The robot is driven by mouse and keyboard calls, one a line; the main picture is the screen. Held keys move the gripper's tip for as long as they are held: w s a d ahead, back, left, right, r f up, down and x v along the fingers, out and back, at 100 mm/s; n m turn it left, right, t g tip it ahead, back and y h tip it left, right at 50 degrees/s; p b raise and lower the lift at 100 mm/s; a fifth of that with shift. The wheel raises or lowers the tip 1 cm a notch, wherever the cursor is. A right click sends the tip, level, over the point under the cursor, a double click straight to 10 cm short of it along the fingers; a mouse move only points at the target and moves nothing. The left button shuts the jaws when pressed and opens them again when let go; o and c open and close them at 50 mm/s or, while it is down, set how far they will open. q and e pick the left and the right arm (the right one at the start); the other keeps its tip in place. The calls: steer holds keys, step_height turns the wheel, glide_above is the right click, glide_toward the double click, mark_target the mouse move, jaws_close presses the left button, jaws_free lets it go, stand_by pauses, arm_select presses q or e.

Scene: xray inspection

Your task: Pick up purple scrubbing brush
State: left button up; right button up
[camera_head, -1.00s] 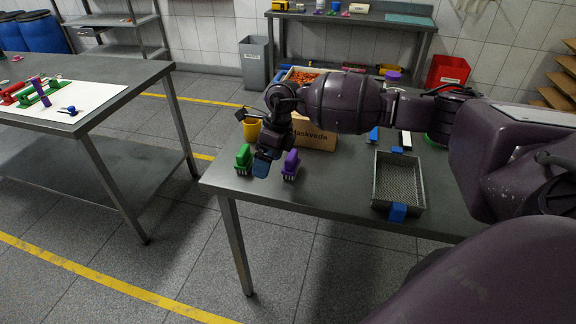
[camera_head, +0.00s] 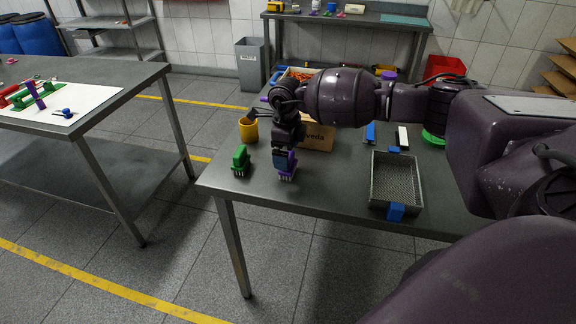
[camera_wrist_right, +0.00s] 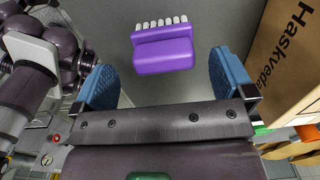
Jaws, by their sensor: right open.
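The purple scrubbing brush (camera_head: 288,172) stands on the grey table near its front left edge, partly hidden by my right gripper in the head view. In the right wrist view the purple brush (camera_wrist_right: 163,50) shows its purple body and a row of white bristles. My right gripper (camera_head: 285,160) is directly over the brush. Its two blue fingers (camera_wrist_right: 160,82) are apart, with the brush just beyond the tips and roughly midway between them. Whether the fingertips flank the brush is hard to tell. My left gripper is not in view.
A green brush (camera_head: 240,160) stands to the left of the purple one. A yellow cup (camera_head: 249,130) and a cardboard box (camera_head: 318,138) are behind. A wire-mesh tray (camera_head: 396,182) lies to the right. The table's front edge (camera_head: 300,208) is close.

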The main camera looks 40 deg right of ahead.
steer(key=f, duration=0.4)
steer(key=shift+d+f, duration=0.25)
steer(key=shift+f, duration=0.1)
steer(key=c, duration=0.9)
